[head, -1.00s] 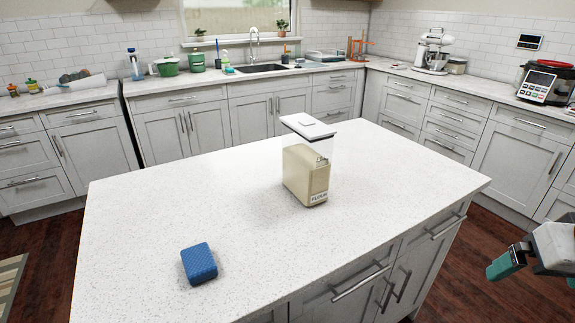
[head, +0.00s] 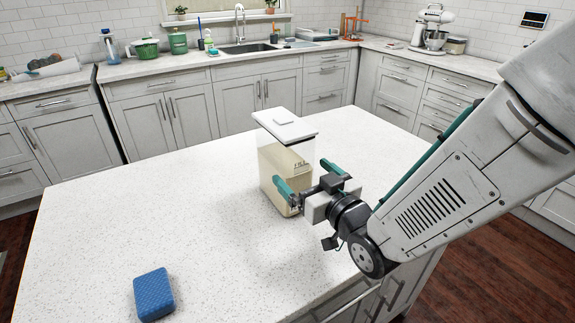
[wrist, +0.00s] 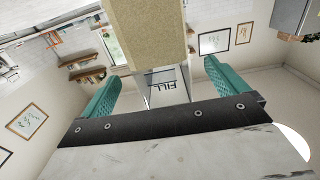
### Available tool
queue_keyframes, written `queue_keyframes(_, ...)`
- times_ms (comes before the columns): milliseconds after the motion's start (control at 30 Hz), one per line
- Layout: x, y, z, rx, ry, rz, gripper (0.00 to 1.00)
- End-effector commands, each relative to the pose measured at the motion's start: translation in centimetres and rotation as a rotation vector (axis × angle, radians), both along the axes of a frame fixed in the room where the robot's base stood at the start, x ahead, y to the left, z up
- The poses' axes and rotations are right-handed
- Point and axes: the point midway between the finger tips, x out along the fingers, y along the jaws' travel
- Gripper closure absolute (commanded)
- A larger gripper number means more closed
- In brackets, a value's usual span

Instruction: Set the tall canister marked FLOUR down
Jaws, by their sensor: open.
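The tall canister (head: 282,160) stands upright on the white speckled island, with a clear body, a white lid and pale flour inside. Its FLOUR label, seen earlier, is now hidden behind my gripper; a FILL mark shows higher on its side. My gripper (head: 300,173) is open at the canister's right side. One teal finger overlaps the canister's lower face in the head view, and the other is beyond its right edge. In the wrist view, the canister (wrist: 150,35) appears between the spread fingers of my gripper (wrist: 162,70). I cannot tell whether either finger touches it.
A blue sponge-like block (head: 154,294) lies at the front left of the island (head: 100,220). The island top left of the canister is clear. Counters with a sink (head: 248,48), green pots and a stand mixer (head: 432,28) line the back wall.

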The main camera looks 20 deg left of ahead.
Motion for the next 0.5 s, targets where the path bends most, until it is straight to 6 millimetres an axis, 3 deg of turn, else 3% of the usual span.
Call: queue_keyframes(500,4.4,5.1,-0.2,0.0,0.0,0.003,0.02)
